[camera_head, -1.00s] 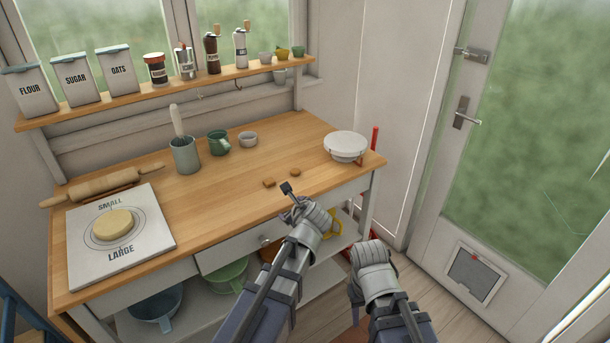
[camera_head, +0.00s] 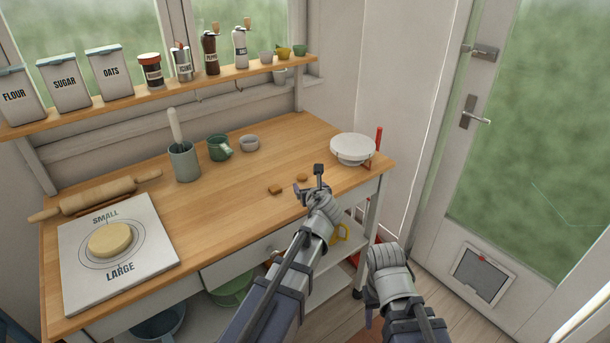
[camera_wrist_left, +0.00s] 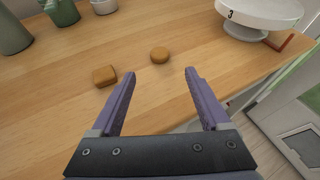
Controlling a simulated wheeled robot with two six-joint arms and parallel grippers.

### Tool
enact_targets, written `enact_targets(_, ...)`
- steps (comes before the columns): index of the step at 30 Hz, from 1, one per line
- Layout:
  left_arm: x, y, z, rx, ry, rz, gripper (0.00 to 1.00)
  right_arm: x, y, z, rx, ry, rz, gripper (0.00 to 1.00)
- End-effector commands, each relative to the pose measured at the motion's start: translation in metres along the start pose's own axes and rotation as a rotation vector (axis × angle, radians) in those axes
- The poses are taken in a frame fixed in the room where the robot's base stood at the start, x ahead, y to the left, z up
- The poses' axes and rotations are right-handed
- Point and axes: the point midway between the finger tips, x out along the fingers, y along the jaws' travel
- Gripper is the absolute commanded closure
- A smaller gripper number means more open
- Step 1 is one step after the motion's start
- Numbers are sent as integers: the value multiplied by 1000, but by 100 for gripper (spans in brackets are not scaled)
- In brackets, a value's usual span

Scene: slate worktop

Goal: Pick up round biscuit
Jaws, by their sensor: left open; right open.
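The round biscuit (camera_head: 302,178) is a small brown disc lying on the wooden worktop near its front edge. In the left wrist view, the round biscuit (camera_wrist_left: 159,55) lies ahead of the fingertips, between their lines and apart from them. A square biscuit (camera_head: 275,189) lies to its left; it also shows in the left wrist view (camera_wrist_left: 104,76). My left gripper (camera_head: 308,182) is at the worktop's front edge by the round biscuit. Its purple fingers (camera_wrist_left: 161,78) are spread and empty. My right gripper (camera_head: 370,308) is low, in front of the bench, its fingers mostly hidden.
A white round scale or stand (camera_head: 352,148) is right of the biscuits. A grey bowl (camera_head: 249,143), green mug (camera_head: 219,148) and utensil pot (camera_head: 184,163) stand behind. A dough board (camera_head: 80,265) and rolling pin (camera_head: 95,198) are at left. The middle worktop is clear.

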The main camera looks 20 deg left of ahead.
Motion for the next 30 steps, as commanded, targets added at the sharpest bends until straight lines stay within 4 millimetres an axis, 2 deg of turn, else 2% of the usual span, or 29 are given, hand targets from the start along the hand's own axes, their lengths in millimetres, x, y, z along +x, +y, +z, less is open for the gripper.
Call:
enact_targets(7,3,0,2,33,-11,-3,20,2,0,0,0,0,0,50)
enact_targets(15,29,0,2,31,-11,-3,20,12,-1,0,0,0,0,50)
enact_targets(22,35,0,1,30,-11,-3,20,14,-1,-1,0,0,0,50)
enact_targets(30,73,2,0,29,-11,-3,20,31,-3,-2,0,0,0,50)
